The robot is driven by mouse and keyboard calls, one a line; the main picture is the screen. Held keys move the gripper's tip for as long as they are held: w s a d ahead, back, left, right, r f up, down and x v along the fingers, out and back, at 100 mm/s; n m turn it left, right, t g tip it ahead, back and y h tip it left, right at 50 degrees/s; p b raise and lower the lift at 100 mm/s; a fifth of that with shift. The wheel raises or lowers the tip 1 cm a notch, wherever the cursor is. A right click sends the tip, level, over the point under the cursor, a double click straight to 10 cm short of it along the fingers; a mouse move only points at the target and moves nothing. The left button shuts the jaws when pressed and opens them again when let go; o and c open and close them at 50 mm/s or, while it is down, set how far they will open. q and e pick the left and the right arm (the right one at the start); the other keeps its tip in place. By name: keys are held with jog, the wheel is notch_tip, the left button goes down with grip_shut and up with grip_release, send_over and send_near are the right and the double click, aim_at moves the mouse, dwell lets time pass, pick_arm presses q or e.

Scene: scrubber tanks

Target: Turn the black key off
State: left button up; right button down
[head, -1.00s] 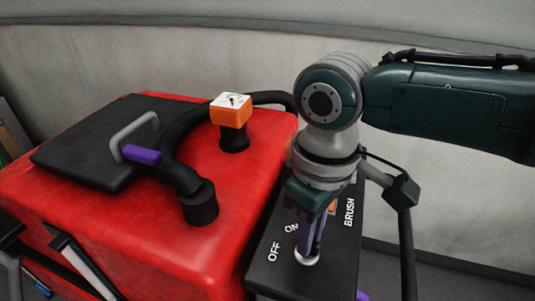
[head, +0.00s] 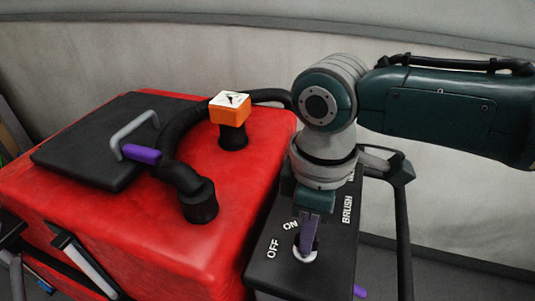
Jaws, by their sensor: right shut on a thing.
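My right gripper (head: 307,245) points down onto the black control panel (head: 330,275). Its purple fingers are shut at the key switch, beside the white OFF and ON letters. A pale ring (head: 305,256) shows around the base of the switch. The black key itself is mostly hidden between the fingers, so its exact angle cannot be read. My left gripper is not in view.
A red tank (head: 130,235) fills the left, with a black lid (head: 85,155), a black hose (head: 180,135) and an orange block with a white dial (head: 229,112). A dark post (head: 403,230) stands right of the panel. A pale wall is behind.

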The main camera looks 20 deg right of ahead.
jog(key=c, duration=0.9)
grip_release()
jog(key=shift+o, duration=0.2)
jog(key=shift+r, duration=0.15)
jog(key=shift+r, duration=0.35)
notch_tip(320, 180, up, 9)
